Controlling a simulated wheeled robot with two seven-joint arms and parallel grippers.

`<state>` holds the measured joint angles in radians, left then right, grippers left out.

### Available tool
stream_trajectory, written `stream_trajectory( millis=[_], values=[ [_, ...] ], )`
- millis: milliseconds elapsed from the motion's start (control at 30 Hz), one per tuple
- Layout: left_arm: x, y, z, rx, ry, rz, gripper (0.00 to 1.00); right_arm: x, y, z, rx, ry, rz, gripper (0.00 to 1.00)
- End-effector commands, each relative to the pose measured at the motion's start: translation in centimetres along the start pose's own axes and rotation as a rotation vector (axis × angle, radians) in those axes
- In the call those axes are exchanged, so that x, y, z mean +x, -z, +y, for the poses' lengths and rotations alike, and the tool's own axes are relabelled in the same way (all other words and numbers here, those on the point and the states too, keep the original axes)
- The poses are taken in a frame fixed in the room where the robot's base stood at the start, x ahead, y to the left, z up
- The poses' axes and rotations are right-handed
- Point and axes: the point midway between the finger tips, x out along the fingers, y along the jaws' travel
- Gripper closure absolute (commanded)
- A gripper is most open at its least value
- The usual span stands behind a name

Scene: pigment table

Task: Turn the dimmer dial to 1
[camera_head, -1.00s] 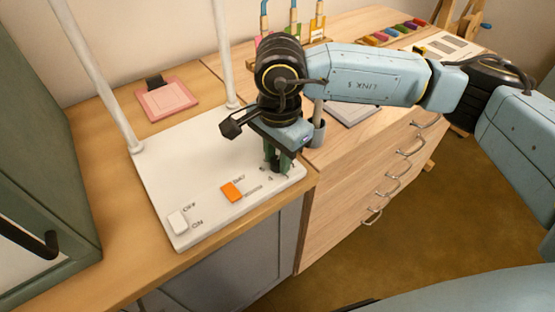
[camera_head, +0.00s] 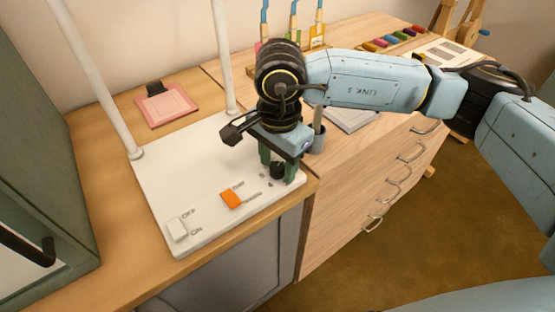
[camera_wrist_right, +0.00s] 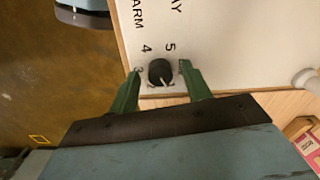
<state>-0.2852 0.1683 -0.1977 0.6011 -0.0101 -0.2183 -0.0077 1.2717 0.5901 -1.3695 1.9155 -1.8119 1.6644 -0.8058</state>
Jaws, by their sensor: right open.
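The dimmer dial is a small black round knob (camera_head: 277,170) near the right front corner of a white panel (camera_head: 165,175). In the right wrist view the dial (camera_wrist_right: 160,71) has printed numbers around it; 4 and 5 are readable and a 3 is partly covered. A light mark shows on its near side, but I cannot tell which number it points to. My right gripper (camera_head: 279,169) points down with its green fingers apart, one on each side of the dial. In the right wrist view the gripper (camera_wrist_right: 161,80) shows gaps to the dial. My left gripper is not in view.
An orange slider or switch (camera_head: 231,198) and a white rocker switch (camera_head: 177,229) sit on the panel left of the dial. A pink pad (camera_head: 166,104) lies behind. A wooden drawer cabinet (camera_head: 365,170) stands to the right.

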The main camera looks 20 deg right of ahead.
Motion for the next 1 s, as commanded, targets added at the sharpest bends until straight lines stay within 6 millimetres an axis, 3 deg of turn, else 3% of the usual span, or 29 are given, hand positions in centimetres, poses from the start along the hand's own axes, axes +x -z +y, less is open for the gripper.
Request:
stream_trajectory(
  millis=[167,500,700,1000],
  values=[
    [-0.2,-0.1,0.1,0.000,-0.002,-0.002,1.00,-1.2,0.0,-0.1,0.000,0.002,0.001,0.52],
    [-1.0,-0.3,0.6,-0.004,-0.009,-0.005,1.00,-8.5,0.0,-0.1,-0.001,0.005,0.001,0.52],
    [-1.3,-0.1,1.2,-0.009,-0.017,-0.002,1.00,-11.9,0.0,-0.1,0.000,0.002,0.001,0.52],
    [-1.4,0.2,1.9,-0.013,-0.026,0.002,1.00,-13.4,0.0,0.0,0.000,-0.001,0.000,0.52]
  ],
)
